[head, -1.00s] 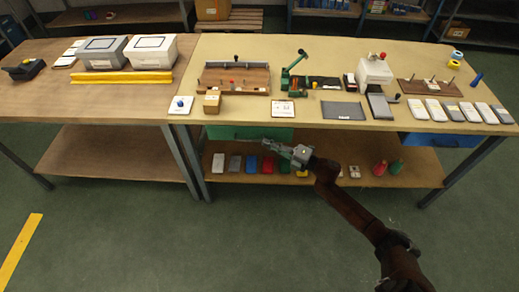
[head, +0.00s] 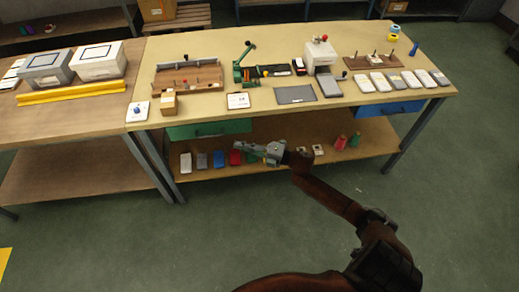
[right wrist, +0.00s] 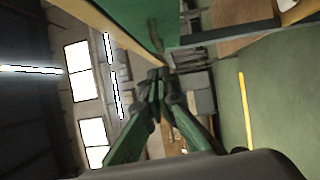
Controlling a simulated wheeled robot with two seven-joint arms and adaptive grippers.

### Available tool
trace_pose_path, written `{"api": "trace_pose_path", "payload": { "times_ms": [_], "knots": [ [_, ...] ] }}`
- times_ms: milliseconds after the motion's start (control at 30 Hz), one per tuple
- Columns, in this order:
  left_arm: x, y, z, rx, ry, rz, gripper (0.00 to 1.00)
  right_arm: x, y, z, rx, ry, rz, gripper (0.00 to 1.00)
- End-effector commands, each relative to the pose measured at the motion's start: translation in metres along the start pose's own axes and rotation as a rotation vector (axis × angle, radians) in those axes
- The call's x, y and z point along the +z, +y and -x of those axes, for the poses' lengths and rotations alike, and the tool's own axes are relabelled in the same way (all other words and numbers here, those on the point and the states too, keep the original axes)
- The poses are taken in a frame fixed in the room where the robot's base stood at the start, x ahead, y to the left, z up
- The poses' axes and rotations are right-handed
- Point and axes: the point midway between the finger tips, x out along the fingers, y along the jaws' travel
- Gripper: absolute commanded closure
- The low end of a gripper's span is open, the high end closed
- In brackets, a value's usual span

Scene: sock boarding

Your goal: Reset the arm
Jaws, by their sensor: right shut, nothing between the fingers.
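My right gripper (head: 240,146) is in front of the workbench, below the tabletop's front edge, with its arm coming in from the lower right. It points left in the head view. In the right wrist view its two green fingers (right wrist: 160,88) come together at the tips, shut with nothing between them. My left gripper is not in view.
The workbench top (head: 210,103) carries a green hand press (head: 240,70), a white box machine (head: 322,57), a wooden fixture (head: 190,78) and several pale packs (head: 393,80). A lower shelf (head: 290,133) holds several coloured items. Green floor in front is clear.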

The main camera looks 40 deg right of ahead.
Motion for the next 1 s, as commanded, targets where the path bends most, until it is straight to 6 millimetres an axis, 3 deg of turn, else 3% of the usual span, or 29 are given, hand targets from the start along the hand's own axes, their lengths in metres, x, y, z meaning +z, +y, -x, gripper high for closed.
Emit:
{"api": "trace_pose_path", "payload": {
  "times_ms": [100,300,733,867,1000],
  "knots": [
    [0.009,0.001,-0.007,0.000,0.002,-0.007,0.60,0.002,0.001,0.031,-0.003,-0.008,-0.001,1.00],
    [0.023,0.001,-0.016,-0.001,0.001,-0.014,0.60,0.002,0.000,0.060,-0.002,-0.008,-0.001,1.00],
    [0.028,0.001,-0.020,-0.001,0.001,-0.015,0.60,0.003,-0.006,0.069,-0.008,-0.014,-0.013,1.00],
    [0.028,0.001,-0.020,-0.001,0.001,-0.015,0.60,0.009,-0.043,0.081,-0.052,-0.101,-0.112,1.00],
    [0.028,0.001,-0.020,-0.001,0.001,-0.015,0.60,0.015,-0.125,0.117,-0.152,-0.289,-0.322,1.00]
  ]
}}
